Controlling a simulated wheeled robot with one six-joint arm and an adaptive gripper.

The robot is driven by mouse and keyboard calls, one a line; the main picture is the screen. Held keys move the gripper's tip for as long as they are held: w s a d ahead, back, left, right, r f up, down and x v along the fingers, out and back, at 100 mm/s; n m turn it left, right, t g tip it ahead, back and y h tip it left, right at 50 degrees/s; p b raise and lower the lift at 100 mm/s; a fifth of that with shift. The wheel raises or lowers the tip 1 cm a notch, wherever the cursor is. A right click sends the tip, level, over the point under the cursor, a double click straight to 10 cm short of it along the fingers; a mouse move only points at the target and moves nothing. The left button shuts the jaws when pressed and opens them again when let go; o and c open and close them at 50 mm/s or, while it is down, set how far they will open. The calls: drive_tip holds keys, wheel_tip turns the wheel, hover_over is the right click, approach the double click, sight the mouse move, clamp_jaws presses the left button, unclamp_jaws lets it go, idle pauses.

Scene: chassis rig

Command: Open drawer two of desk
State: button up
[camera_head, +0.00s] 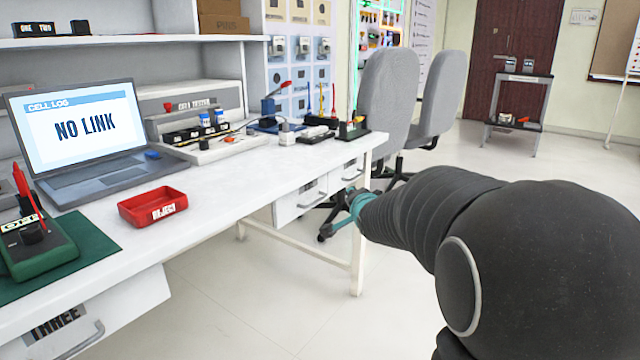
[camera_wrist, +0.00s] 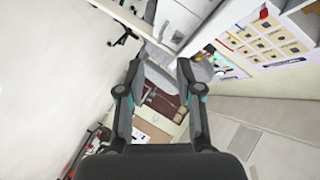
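The white desk (camera_head: 225,185) runs from the lower left to the middle of the head view. Two drawer fronts with grey bar handles hang under its far end, a nearer one (camera_head: 289,207) and a farther one (camera_head: 346,168). I cannot read a number on either. A drawer marked THREE (camera_head: 130,305) is at the near left and looks closed. My gripper (camera_head: 340,218) has teal parts and appears just right of the far drawers in the picture; its distance from them is unclear. In the wrist view my gripper (camera_wrist: 163,64) has its fingers apart with nothing between them.
On the desk are a laptop (camera_head: 85,135), a red tray (camera_head: 153,207) and a green device (camera_head: 38,245). Grey chairs (camera_head: 385,100) stand beyond the desk's far end. A desk leg (camera_head: 358,262) stands near my gripper. The floor (camera_head: 225,310) before the desk is clear.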

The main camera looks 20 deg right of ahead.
drive_tip(key=w+d+f+m+t+b, duration=0.3)
drive_tip(key=w+d+f+m+t, duration=0.3)
drive_tip(key=w+d, duration=0.5)
drive_tip(key=w+m+g, duration=0.1)
drive_tip(key=w, duration=1.3)
drive_tip(key=shift+d+r+p, duration=0.25)
drive_tip(key=shift+d+p, duration=0.05)
drive_tip(key=shift+p, duration=0.1)
drive_tip(key=shift+c, duration=0.2)
clamp_jaws()
